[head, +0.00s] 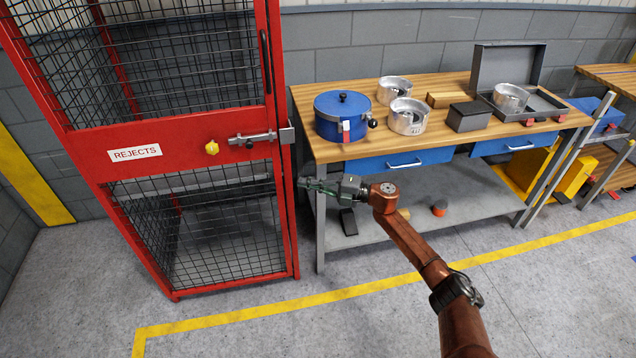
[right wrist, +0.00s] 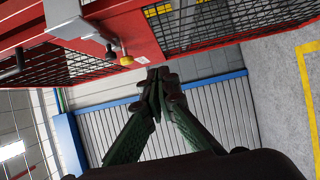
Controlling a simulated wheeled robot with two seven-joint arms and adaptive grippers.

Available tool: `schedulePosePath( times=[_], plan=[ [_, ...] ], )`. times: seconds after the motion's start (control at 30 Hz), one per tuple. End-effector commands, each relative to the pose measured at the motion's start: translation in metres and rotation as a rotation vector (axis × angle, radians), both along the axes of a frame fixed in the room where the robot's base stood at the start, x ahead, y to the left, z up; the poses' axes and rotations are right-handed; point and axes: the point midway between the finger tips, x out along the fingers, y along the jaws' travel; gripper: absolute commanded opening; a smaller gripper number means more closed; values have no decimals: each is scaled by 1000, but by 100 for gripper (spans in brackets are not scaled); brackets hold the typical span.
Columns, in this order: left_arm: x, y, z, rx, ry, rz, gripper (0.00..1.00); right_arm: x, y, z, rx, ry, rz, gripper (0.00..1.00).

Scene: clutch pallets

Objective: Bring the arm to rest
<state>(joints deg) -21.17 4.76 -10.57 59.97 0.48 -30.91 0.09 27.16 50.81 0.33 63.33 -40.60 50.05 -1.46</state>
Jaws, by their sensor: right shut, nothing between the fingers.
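My right arm (head: 415,250) reaches in from the lower right in the head view. Its gripper (head: 305,183) points left, in front of the gap between the red cage and the workbench, below the cage's latch. In the right wrist view the two green fingers of the right gripper (right wrist: 160,78) meet at their tips, shut with nothing between them. The red cage frame shows beyond the fingers there. My left gripper is not in view.
The red REJECTS cage (head: 190,140) has a metal bolt (head: 252,138) and yellow knob (head: 212,148). The wooden workbench (head: 345,150) holds a blue pot (head: 335,120), metal cylinders (head: 408,117), a dark block (head: 468,117) and an open grey case (head: 507,68). The floor (head: 250,340) in front is clear.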

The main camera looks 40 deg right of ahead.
Motion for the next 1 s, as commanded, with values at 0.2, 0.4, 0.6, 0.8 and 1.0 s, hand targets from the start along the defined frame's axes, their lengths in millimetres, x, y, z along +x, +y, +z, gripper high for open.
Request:
schedulePosePath(
  times=[0.2,0.4,0.6,0.8,1.0],
  plan=[
    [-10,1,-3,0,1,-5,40,-18,-20,1,-1,-1,-2,0],
    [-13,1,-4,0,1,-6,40,-21,-24,0,0,-1,0,0],
    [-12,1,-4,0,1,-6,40,-21,-27,-22,34,27,-33,0],
    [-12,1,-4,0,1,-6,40,-33,-51,-133,201,181,-228,0],
    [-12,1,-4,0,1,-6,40,-78,-74,-270,364,382,-472,0]
  ],
)
